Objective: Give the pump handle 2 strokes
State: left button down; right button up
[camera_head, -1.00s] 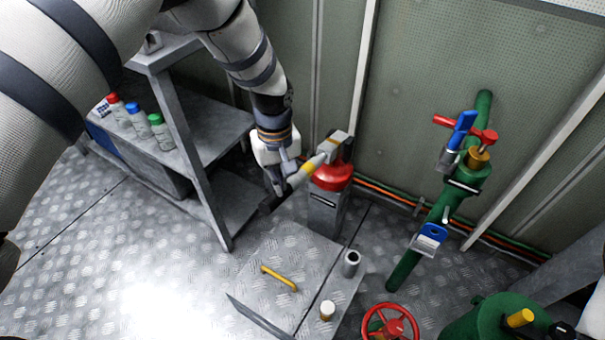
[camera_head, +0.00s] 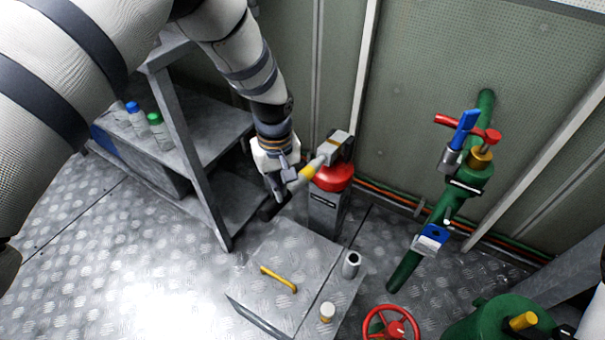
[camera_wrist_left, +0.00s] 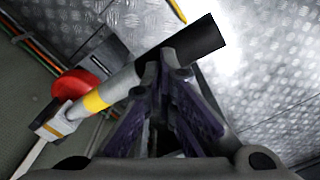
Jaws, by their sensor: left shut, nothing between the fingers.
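The pump handle (camera_head: 318,164) is a grey bar with a yellow band and a black grip end. It slopes down and left from the head of the red-topped pump (camera_head: 333,180), which has a grey body. My left gripper (camera_head: 279,192) is at the handle's lower part, beside the black grip, with its fingers shut. In the left wrist view the handle (camera_wrist_left: 125,82) crosses in front of the fingertips (camera_wrist_left: 168,72), and the black grip (camera_wrist_left: 195,48) reaches past them. The fingers look against the bar, not around it; exact contact is unclear.
A metal shelf (camera_head: 180,120) with several bottles stands left of my left arm. Green piping (camera_head: 460,195) with valves stands right, near a red handwheel (camera_head: 391,322).

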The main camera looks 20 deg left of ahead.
pick_arm(q)
jog(key=shift+f, duration=0.75)
pick_arm(e)
jog(key=shift+s+f, duration=0.25)
jog(key=shift+f, duration=0.05)
pick_arm(q)
jog(key=shift+f+b, duration=1.9)
jog(key=shift+f, duration=2.6)
pick_arm(e)
jog(key=shift+s+f+g, duration=0.6)
jog(key=shift+s+f, duration=0.8)
jog(key=shift+f, duration=0.3)
pick_arm(q)
jog(key=shift+r+p, duration=3.35)
jog(key=shift+r, duration=4.85)
pick_arm(e)
jog(key=w+r+t, duration=0.2)
jog(key=w+r, duration=0.4)
jog(key=r, duration=0.1)
jog(key=shift+w+r, duration=0.15)
jog(key=shift+w, duration=0.05)
pick_arm(q)
jog(key=shift+f, duration=0.15)
